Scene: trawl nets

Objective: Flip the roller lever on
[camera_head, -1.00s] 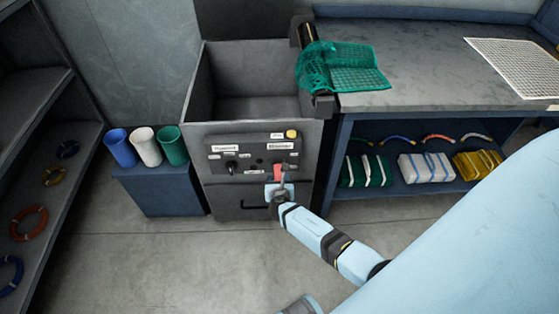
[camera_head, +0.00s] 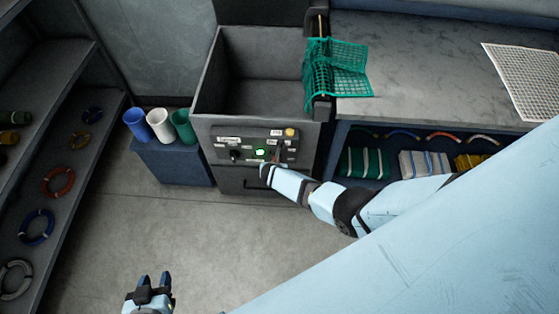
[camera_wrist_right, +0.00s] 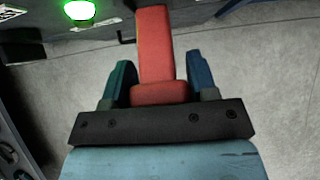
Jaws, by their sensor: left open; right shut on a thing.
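The red roller lever (camera_wrist_right: 153,45) stands out from the control panel (camera_head: 228,148) on the front of the grey bin. In the right wrist view it sits between the two fingers of my right gripper (camera_wrist_right: 158,85), which is shut on it. In the head view my right gripper (camera_head: 266,170) is at the panel's lower right and mostly covers the lever. A round green light (camera_head: 260,152) on the panel is lit, and it glows in the wrist view (camera_wrist_right: 78,10). My left gripper (camera_head: 153,280) is open and empty, low over the floor.
A green net (camera_head: 338,75) hangs over the roller at the bin's right side. A grey workbench (camera_head: 420,75) with shelved net bundles is at right. Blue, white and green cups (camera_head: 160,125) stand on a blue box at left. The floor between is clear.

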